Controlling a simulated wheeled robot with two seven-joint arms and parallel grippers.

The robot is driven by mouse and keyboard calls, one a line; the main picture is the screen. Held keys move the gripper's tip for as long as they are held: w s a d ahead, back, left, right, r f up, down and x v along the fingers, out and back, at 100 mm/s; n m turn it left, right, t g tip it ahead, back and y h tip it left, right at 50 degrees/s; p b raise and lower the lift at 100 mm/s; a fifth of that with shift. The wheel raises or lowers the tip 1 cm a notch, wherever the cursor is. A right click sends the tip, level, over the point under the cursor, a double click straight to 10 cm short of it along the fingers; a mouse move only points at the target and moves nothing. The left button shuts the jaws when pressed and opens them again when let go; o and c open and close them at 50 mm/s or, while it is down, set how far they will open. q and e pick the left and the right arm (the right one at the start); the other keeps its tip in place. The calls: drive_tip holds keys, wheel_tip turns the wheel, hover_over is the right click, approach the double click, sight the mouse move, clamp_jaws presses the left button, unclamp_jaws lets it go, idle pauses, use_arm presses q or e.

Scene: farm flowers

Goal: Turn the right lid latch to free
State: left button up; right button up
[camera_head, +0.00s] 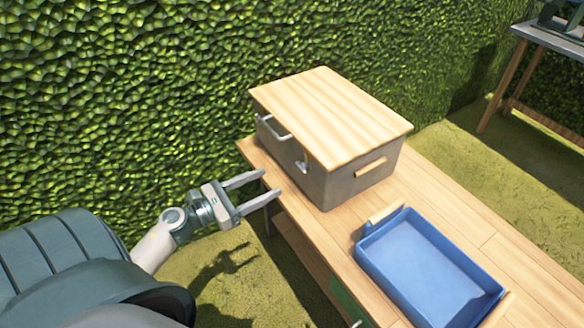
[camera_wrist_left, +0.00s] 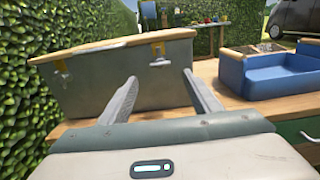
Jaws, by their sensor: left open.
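A grey box (camera_head: 338,188) with a pale wooden lid (camera_head: 330,112) stands on a wooden bench, and the lid lies closed on it. A small metal latch (camera_head: 304,161) sits under the lid near the right end of the front side. In the left wrist view the right latch (camera_wrist_left: 160,60) shows on the grey wall, and another latch (camera_wrist_left: 62,76) shows farther left. My left gripper (camera_head: 270,183) is open and empty, in front of the box, apart from the latch. Its two fingers (camera_wrist_left: 160,80) point toward the box wall. My right gripper is not in view.
A blue tray (camera_head: 425,265) sits to the right on the bench (camera_head: 445,200). A hedge (camera_head: 150,90) stands behind. Grass is open below my gripper.

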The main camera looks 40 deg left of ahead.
sight(299, 168)
use_arm(q)
drive_tip(key=p+x, duration=0.2)
drive_tip(key=x, duration=0.7)
drive_tip(key=shift+w+d, duration=0.2)
drive_tip(key=shift+w, duration=0.1)
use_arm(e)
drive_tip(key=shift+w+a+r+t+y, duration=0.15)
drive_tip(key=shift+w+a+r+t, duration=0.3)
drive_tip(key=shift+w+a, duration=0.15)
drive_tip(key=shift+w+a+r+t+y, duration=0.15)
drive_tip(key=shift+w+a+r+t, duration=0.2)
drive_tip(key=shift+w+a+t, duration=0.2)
use_arm(q)
drive_tip(key=c, duration=1)
